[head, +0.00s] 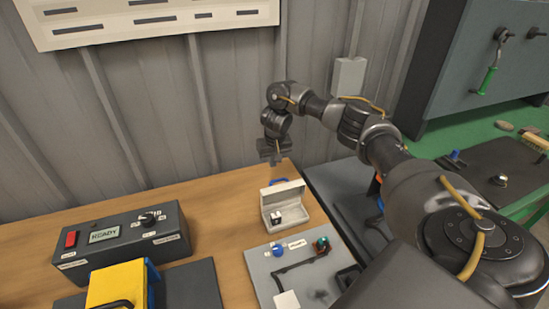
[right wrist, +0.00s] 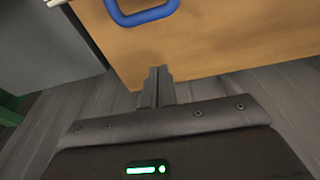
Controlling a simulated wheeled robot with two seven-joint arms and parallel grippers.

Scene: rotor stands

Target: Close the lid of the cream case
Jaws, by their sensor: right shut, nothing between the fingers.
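The cream case (head: 289,226) stands on the wooden table near its right back corner. Its lid (head: 283,194) is open and stands up at the back. A small white and dark object (head: 277,217) lies inside. A blue handle (head: 279,182) shows behind the lid; it also shows at the top of the right wrist view (right wrist: 141,14). My right gripper (head: 274,160) is shut and empty, behind and above the case near the back wall. Its closed fingers in the right wrist view (right wrist: 158,72) are apart from the handle. My left gripper is not in view.
A grey panel (head: 262,268) with a blue knob lies in front of the case. A dark control box (head: 120,245) and a yellow object (head: 117,285) are at the left. The grey ribbed wall (head: 230,110) rises behind. The table between box and case is clear.

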